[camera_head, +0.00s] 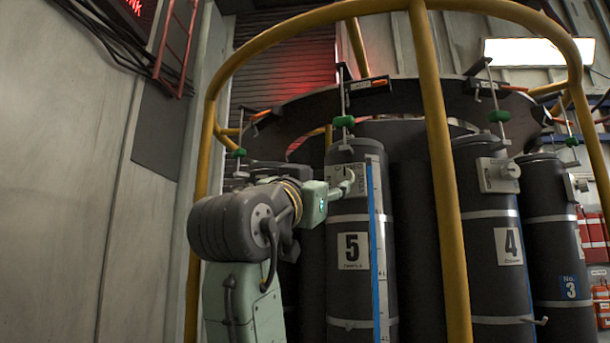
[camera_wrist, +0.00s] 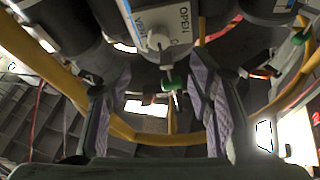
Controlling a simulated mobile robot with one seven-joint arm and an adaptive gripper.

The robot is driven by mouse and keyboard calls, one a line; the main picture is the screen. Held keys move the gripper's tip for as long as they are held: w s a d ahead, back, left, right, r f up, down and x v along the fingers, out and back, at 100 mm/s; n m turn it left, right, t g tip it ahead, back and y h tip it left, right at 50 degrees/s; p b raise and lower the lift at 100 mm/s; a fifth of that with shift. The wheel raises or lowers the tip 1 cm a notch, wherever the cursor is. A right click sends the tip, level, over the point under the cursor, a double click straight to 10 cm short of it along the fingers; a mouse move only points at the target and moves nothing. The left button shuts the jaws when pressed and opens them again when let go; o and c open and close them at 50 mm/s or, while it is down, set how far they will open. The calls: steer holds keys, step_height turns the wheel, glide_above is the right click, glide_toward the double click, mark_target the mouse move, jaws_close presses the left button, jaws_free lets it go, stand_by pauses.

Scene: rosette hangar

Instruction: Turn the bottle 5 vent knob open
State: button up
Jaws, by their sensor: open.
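Bottle 5 (camera_head: 343,285) is a dark upright cylinder with a white "5" label, behind the yellow frame. A light plate (camera_wrist: 140,18) near its top carries the word OPEN and a pale round vent knob (camera_wrist: 157,42). In the head view my gripper (camera_head: 346,184) is at the bottle's upper front, hiding much of the plate and knob. In the wrist view my gripper (camera_wrist: 158,76) is open, with its two purple-lined fingers spread apart. The knob shows toward the top of that view, roughly centred between the fingertips; I cannot tell whether anything touches it.
A yellow tubular frame (camera_head: 441,190) rises in front of the bottles, with a thick post right of bottle 5. Bottle 4 (camera_head: 492,285) and bottle 3 (camera_head: 560,255) stand to the right. A green fitting (camera_head: 344,121) sits above bottle 5. A pale wall (camera_head: 80,200) fills the left.

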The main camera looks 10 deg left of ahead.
mark_target(345, 177)
steer(key=p+x, duration=0.4)
steer(key=x, duration=0.5)
steer(key=shift+w+d+r, duration=0.15)
steer(key=shift+d, duration=0.05)
steer(key=shift+w+d+r+p, duration=0.2)
steer(key=shift+w+p, duration=0.2)
steer(key=shift+w, duration=0.2)
steer(key=shift+c, duration=0.3)
jaws_close()
